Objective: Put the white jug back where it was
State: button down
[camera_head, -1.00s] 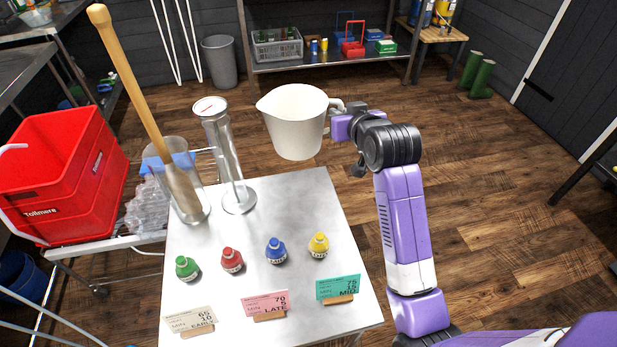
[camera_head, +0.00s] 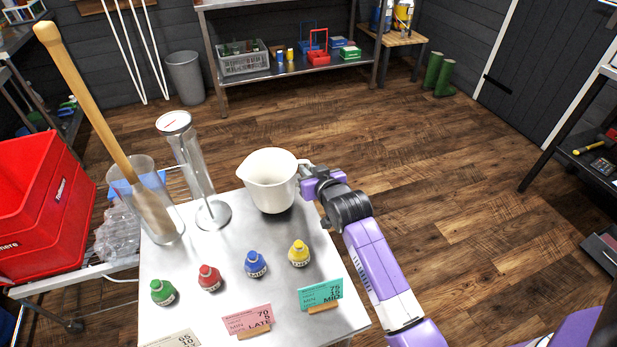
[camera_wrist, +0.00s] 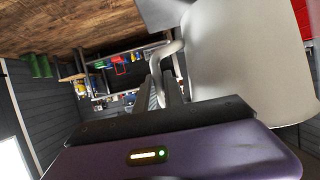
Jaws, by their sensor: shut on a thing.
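The white jug (camera_head: 270,182) is upright at the back right of the metal table (camera_head: 228,262), its spout to the left. Its base is at or just above the table top; I cannot tell whether it touches. My gripper (camera_head: 306,178) is at the jug's right side, shut on its handle. In the wrist view the jug's white body (camera_wrist: 245,65) fills the upper right, and its handle (camera_wrist: 163,62) runs between my fingers.
Left of the jug stand a glass cylinder with a round top (camera_head: 192,170) and a clear vessel with a wooden paddle (camera_head: 140,200). In front are green, red, blue (camera_head: 256,264) and yellow (camera_head: 299,254) bottles and several cards. A red crate (camera_head: 40,205) is at left.

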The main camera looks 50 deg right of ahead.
jog(key=shift+f, duration=1.15)
jog(key=shift+f, duration=0.15)
jog(key=c, duration=1.5)
grip_release()
jog(key=shift+o, duration=0.2)
